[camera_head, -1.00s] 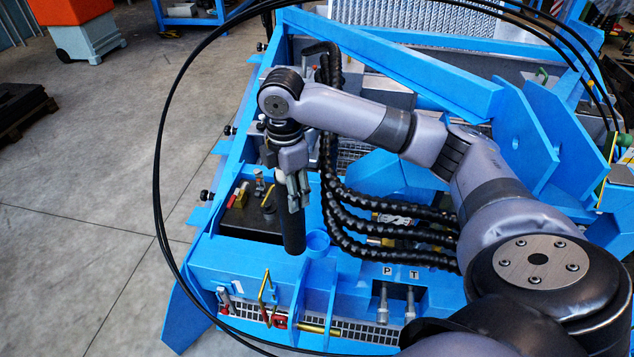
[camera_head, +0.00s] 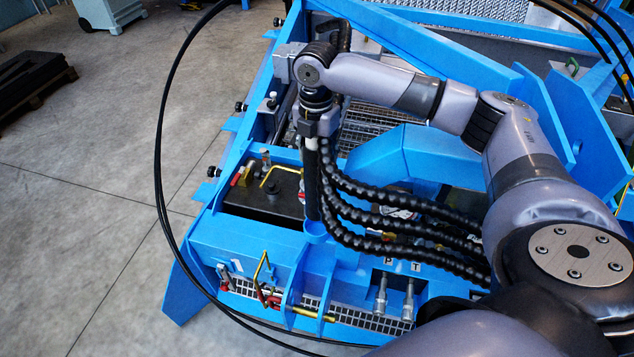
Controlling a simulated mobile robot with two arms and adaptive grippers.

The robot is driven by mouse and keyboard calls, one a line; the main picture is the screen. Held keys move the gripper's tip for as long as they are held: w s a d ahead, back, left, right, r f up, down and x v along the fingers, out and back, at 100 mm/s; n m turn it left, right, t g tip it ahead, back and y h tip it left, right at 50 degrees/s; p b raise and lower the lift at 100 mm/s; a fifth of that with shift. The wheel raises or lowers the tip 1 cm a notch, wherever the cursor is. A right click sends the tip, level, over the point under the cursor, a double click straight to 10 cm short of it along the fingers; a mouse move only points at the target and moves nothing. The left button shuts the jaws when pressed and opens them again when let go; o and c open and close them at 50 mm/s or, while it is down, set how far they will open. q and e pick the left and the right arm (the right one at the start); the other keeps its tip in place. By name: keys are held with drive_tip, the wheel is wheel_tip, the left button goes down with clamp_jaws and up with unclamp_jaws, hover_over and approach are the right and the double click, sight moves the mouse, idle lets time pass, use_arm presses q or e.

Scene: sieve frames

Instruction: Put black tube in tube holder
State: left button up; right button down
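The black tube (camera_head: 312,190) hangs upright below my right gripper (camera_head: 317,140), which is shut on its upper end. The tube holder (camera_head: 315,231) is a small blue round cup on the blue frame. The tube's lower end meets the holder's rim in the picture. I cannot tell whether it is inside the holder or just above or behind it. The fingers are partly hidden by the wrist. My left gripper is not in view.
Several ribbed black hoses (camera_head: 370,215) run close to the right of the tube. A black box (camera_head: 262,207) with a yellow handle sits left of it. A thin black cable loops along the left. Open concrete floor (camera_head: 95,190) lies at the left.

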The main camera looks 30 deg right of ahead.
sight(317, 184)
wheel_tip(317, 184, down, 5)
drive_tip(key=shift+d+r, duration=0.1)
drive_tip(key=shift+d, duration=0.05)
drive_tip(key=shift+f, duration=0.3)
wheel_tip(317, 184, down, 3)
drive_tip(key=shift+f+p, duration=0.2)
drive_tip(key=shift+p, duration=0.1)
drive_tip(key=shift+f, duration=0.5)
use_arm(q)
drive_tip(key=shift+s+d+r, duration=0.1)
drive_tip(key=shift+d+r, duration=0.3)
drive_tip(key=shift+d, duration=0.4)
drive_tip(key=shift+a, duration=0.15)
use_arm(e)
drive_tip(key=c, duration=0.8)
unclamp_jaws()
